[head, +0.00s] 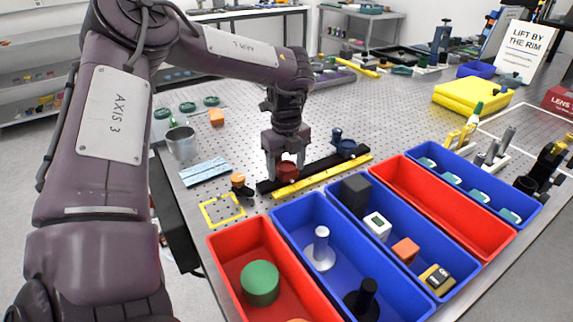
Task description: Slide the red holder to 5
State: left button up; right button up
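The red holder (287,171) sits on a black rail (319,164) near the table's left front, toward the rail's left end. A yellow scale strip (322,175) runs along the rail's near side; its numbers are too small to read, so I cannot tell where 5 is. A dark blue holder (346,147) sits farther right on the same rail. My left gripper (287,173) points down over the red holder with a finger on each side. Whether the fingers press on it I cannot tell. My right gripper is not in view.
Red and blue bins (392,175) with blocks and pegs stand in front of the rail. A small orange-topped post (238,180) and a yellow square outline (222,209) lie left of the rail. A metal cup (182,143) stands behind. The perforated table behind the rail is mostly free.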

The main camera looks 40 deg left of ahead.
aim_at(287, 168)
pick_arm(q)
jog(key=shift+w, duration=0.1)
jog(key=shift+r, duration=3.9)
